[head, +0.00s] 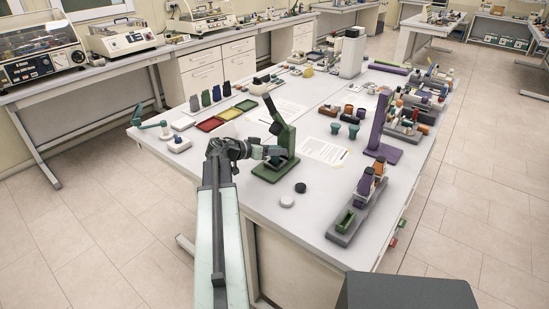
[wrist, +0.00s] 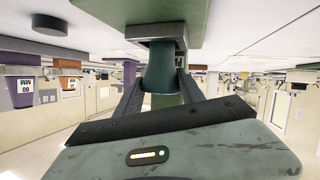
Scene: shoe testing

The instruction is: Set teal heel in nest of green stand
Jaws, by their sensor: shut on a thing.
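My gripper (wrist: 160,92) is shut on the teal heel (wrist: 162,70), with one finger on each side of it. The wrist view is upside down, with the tabletop along its upper edge. The heel's end meets the grey nest (wrist: 155,34) on the green base of the stand; I cannot tell whether it is fully seated. In the head view my gripper (head: 277,154) reaches in at the green stand (head: 285,132), just above its base. The held heel is hard to make out there.
A white puck (head: 287,201) and a black puck (head: 300,187) lie right of the stand's base. A grey tray (head: 341,233) and a purple stand (head: 380,128) stand farther right. Coloured trays (head: 227,115) lie behind on the left. Paper sheets lie behind the stand.

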